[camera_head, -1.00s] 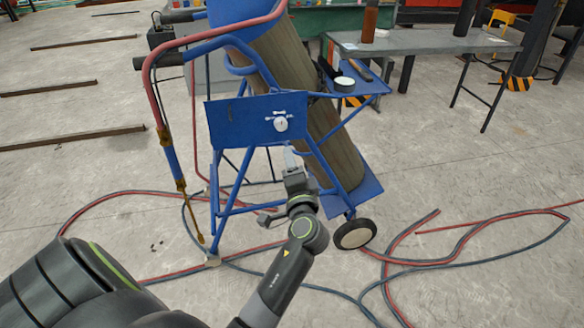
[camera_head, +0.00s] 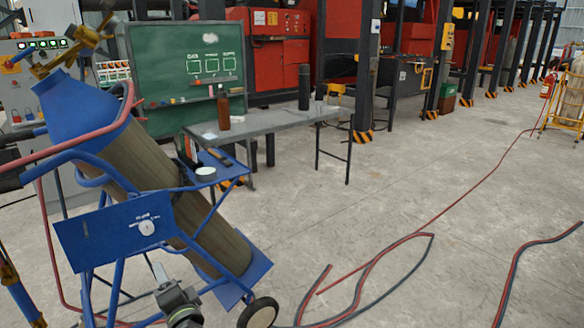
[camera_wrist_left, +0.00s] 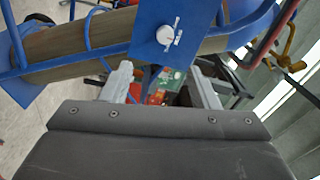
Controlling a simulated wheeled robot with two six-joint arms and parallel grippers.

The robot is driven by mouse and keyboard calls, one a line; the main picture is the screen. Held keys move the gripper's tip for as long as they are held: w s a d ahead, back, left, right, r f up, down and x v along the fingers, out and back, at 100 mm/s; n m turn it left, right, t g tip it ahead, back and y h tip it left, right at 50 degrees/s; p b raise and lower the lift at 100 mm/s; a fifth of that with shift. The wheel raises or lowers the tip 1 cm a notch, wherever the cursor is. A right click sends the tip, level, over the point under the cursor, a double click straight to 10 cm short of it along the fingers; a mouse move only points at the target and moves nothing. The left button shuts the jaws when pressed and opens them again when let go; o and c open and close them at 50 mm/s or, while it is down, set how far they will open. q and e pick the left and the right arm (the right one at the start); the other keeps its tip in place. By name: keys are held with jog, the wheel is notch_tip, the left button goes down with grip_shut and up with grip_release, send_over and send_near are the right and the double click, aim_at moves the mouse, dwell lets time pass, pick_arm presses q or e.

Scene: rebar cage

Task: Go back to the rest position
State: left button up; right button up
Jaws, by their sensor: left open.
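My left gripper (camera_head: 157,268) is low at the left of the head view, in front of a blue gas-cylinder cart (camera_head: 100,238). In the left wrist view its two grey fingers (camera_wrist_left: 163,88) stand apart with nothing between them. The cart's blue panel with a white round knob (camera_wrist_left: 166,34) is just beyond the fingertips. I cannot tell whether anything touches. My right gripper is in neither view.
The cart carries a tilted cylinder (camera_head: 205,235) and has a wheel (camera_head: 258,313) near the gripper. Red and dark hoses (camera_head: 365,275) lie on the floor. A grey table (camera_head: 270,122) with bottles stands behind. Floor to the right is mostly open.

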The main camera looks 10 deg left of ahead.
pick_arm(q)
jog(key=s+f+n+g+h, duration=0.5)
jog(key=s+f+n+h, duration=0.15)
jog(key=s+f, duration=1)
jog(key=s+d+f+n+g+h, duration=0.1)
jog(key=s+d+g+h, duration=0.1)
jog(key=s+d+h, duration=0.45)
jog(key=s+d+f+n+g+h, duration=0.15)
jog(key=s+d, duration=0.25)
jog(key=s, duration=0.6)
jog(key=a+f+g+y+p, duration=0.2)
jog(key=a+f+p, duration=0.3)
jog(key=f+p, duration=0.65)
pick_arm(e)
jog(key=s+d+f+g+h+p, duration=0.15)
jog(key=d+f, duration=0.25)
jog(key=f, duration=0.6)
pick_arm(q)
jog(key=s+a+m+g+p, duration=0.1)
jog(key=s+p, duration=1.1)
jog(key=s, duration=0.1)
jog(key=shift+s+a+m+y+p, duration=0.2)
jog(key=shift+a+m+y+p, duration=0.1)
jog(key=shift+a+y+p, duration=0.1)
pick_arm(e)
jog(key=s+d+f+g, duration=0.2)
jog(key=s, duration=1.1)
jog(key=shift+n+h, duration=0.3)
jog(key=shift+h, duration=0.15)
